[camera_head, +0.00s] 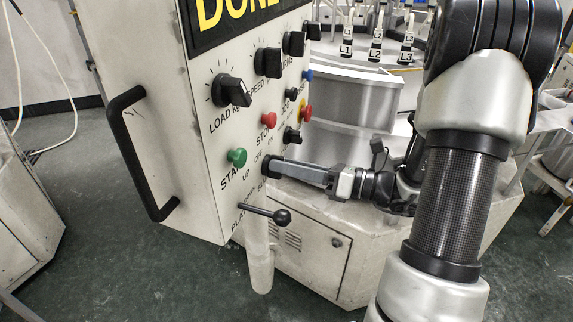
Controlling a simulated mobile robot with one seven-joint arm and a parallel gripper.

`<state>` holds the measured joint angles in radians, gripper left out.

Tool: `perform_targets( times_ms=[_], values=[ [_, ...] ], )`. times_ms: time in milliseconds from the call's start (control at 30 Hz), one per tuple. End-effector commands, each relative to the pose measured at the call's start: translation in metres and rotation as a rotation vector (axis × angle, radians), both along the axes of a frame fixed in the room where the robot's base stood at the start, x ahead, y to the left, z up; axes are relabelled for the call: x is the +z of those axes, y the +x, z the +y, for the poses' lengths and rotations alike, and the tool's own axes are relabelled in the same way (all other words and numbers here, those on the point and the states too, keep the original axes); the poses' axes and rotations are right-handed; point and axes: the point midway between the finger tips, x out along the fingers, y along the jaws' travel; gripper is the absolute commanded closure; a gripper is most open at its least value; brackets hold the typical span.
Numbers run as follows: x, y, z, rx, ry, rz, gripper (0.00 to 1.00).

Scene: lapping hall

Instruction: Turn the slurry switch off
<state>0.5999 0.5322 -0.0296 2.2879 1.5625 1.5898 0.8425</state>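The slanted grey control panel (205,150) stands left of centre. My gripper (272,166) reaches in from the right, with its dark fingertips at the panel's lower right part. Just left of them the letters of an OFF label show, and a partly covered label below may begin with "SLU". The fingertips cover the spot between these labels, so any slurry switch there is hidden. I see the fingers from the side and cannot tell whether they are open, shut or touching a switch.
Close by are a green button (237,157), a red button (269,119), small black knobs (292,136), a red emergency stop (305,112) and a ball-ended lever (268,214). Big black knobs (232,91) sit above. A black handle (133,150) is at left. A metal drum (345,100) stands behind.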

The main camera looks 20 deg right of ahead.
Motion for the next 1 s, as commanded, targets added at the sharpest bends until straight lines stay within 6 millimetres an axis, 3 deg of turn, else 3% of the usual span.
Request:
perform_targets(
  times_ms=[333, 500, 1000],
  values=[
    [-0.0002, 0.0020, 0.0035, 0.001, 0.000, 0.000, 0.70],
    [-0.0001, 0.0020, 0.0033, 0.001, 0.000, 0.000, 0.99],
    [-0.0011, 0.0014, 0.0032, 0.000, -0.055, -0.079, 1.00]
  ],
)
